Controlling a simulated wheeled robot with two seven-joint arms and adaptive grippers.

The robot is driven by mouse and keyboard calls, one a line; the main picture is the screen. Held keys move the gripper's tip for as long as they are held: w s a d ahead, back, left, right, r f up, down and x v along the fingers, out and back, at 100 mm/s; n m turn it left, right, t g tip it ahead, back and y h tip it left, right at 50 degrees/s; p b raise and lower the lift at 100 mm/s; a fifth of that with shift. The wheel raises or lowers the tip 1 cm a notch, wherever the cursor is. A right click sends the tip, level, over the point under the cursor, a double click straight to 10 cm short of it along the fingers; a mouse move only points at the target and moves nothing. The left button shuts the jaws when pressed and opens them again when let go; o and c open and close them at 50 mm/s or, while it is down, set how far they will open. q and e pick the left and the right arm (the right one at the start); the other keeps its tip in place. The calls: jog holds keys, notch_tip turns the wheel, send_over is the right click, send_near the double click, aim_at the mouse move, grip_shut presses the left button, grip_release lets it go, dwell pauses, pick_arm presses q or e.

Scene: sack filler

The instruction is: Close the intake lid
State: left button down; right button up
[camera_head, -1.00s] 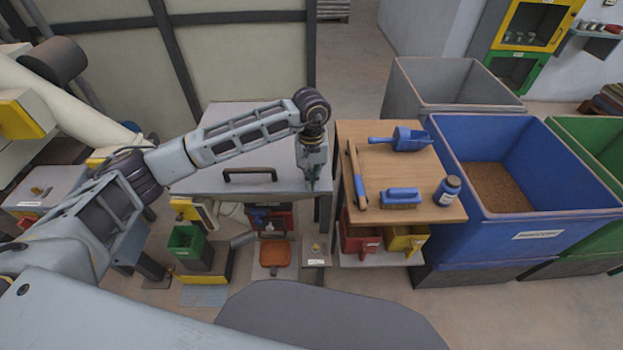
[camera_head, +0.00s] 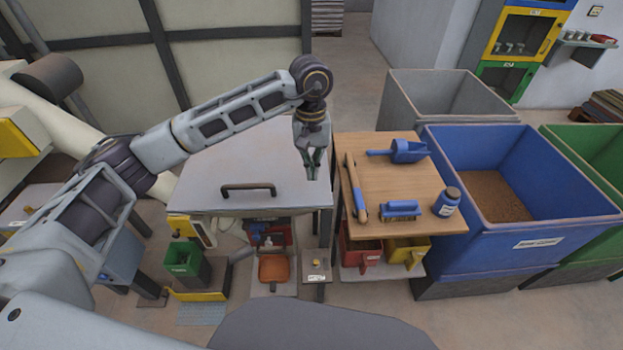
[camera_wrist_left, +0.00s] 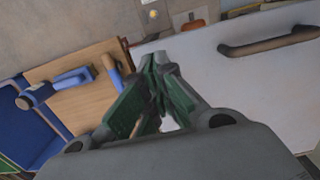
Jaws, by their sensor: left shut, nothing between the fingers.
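The intake lid (camera_head: 235,166) is a flat grey panel with a dark bar handle (camera_head: 248,188) near its front edge. It lies about flat over the intake, left of the wooden table. In the left wrist view the lid (camera_wrist_left: 220,75) fills the right side, with its handle (camera_wrist_left: 270,42) at top right. My left gripper (camera_head: 313,176) is above the lid's right edge, pointing down, with its green fingers shut and empty. The gripper also shows in the left wrist view (camera_wrist_left: 156,62). I cannot tell whether the fingertips touch the lid. My right gripper is not in view.
A wooden table (camera_head: 405,180) right of the lid holds a blue scoop (camera_head: 402,151), a brush (camera_head: 402,209), a long-handled tool (camera_head: 355,188) and a jar (camera_head: 447,201). A blue bin (camera_head: 535,215) with brown grain stands further right.

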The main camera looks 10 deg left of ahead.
pick_arm(q)
notch_tip(320, 180, up, 4)
jog(key=shift+a+f, duration=0.1)
jog(key=shift+f, duration=0.15)
dwell(0.6)
